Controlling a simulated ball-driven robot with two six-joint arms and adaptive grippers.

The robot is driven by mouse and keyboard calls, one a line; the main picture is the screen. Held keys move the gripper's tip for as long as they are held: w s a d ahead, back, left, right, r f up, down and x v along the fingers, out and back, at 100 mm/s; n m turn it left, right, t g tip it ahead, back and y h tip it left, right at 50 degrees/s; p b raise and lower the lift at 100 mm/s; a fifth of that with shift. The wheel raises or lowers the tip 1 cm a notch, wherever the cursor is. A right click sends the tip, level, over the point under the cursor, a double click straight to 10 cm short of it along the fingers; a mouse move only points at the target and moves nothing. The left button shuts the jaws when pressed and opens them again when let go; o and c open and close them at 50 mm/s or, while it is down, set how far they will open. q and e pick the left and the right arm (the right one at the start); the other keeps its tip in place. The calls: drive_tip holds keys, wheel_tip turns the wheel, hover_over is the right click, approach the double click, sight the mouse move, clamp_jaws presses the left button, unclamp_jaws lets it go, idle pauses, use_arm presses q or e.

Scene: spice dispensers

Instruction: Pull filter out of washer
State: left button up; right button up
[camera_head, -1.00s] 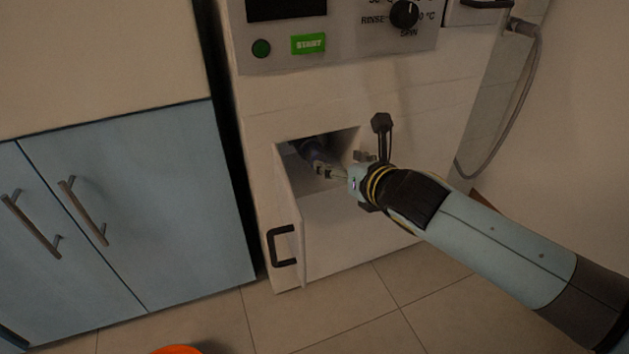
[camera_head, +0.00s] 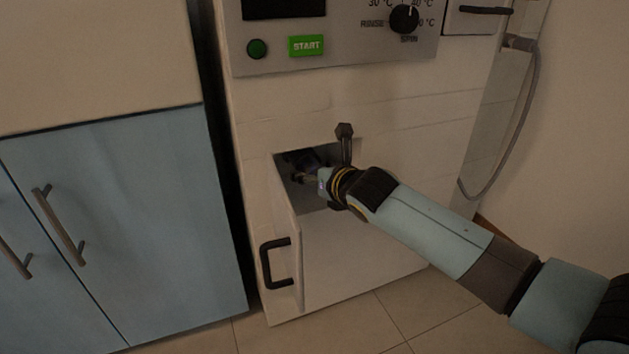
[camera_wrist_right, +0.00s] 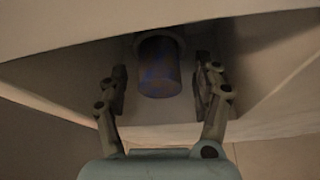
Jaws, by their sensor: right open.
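The filter is a dark blue-grey cylinder (camera_wrist_right: 160,68) at the back of the washer's lower compartment, seen in the right wrist view. In the head view the filter (camera_head: 306,162) is dim and partly behind my gripper. My right gripper (camera_wrist_right: 160,92) is open, with one finger on each side of the filter and a visible gap to each. In the head view the right gripper (camera_head: 300,179) reaches into the compartment opening. The washer (camera_head: 380,240) is white, and its small hatch door (camera_head: 285,225) with a black handle stands open. My left gripper is out of view.
Blue cabinet doors (camera_head: 130,230) stand left of the washer across a dark gap. The compartment walls (camera_wrist_right: 270,75) surround the gripper closely. A grey hose (camera_head: 525,120) hangs at the right, and tiled floor (camera_head: 340,320) lies in front.

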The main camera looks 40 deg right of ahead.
drive_tip(key=shift+w, duration=0.15)
drive_tip(key=shift+c, duration=0.2)
clamp_jaws()
idle(0.5)
